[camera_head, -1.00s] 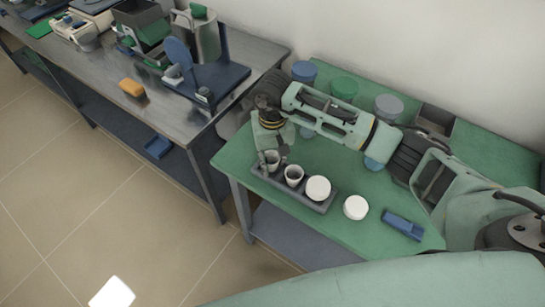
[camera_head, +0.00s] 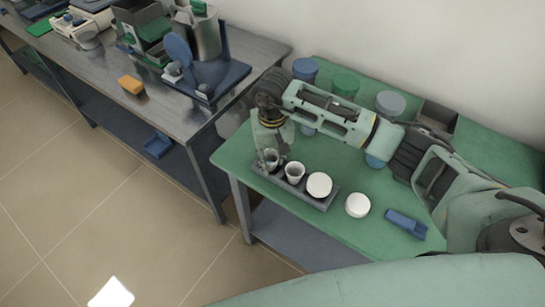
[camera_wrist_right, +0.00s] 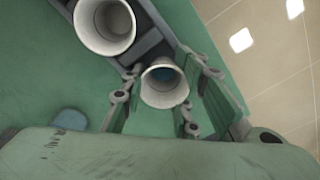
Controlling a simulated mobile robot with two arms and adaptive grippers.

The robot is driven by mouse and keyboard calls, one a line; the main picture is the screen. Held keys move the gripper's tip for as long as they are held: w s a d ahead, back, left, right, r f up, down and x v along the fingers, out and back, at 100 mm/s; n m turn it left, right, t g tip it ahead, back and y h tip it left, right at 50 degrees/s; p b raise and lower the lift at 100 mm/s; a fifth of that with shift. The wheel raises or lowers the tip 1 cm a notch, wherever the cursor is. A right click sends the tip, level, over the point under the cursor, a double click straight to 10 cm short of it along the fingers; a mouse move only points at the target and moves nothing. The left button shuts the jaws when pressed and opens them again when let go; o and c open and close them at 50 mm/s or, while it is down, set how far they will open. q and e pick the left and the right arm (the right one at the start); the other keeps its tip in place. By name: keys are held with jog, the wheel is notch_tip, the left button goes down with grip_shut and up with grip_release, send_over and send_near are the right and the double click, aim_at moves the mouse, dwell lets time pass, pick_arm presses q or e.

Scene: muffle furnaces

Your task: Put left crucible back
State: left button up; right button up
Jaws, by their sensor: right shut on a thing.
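The left crucible (camera_head: 271,157) is a small white cup at the left end of a dark grey rack (camera_head: 325,205). It also shows in the right wrist view (camera_wrist_right: 165,88), open end towards the camera. My right gripper (camera_head: 270,160) comes down over that end of the rack and is shut on this crucible, one finger on each side. The crucible looks upright at its rack place; how deep it sits is hidden. A second open crucible (camera_head: 295,172) stands beside it, large in the right wrist view (camera_wrist_right: 105,22). A third, with a white lid (camera_head: 319,185), is at the right end. My left gripper is out of view.
A loose white round lid (camera_head: 357,205) and a blue tool (camera_head: 405,224) lie right of the rack on the green table (camera_head: 240,150). Blue, green and grey-lidded jars (camera_head: 345,86) and a dark tray (camera_head: 437,116) stand behind my arm. A metal bench stands left.

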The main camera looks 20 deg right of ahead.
jog(key=shift+s+d+f, duration=0.3)
jog(key=shift+s+f, duration=0.1)
jog(key=shift+f, duration=0.3)
jog(key=o, duration=1)
jog(key=shift+o, duration=1.4)
jog(key=shift+w+f, duration=0.15)
jog(key=shift+w, duration=0.05)
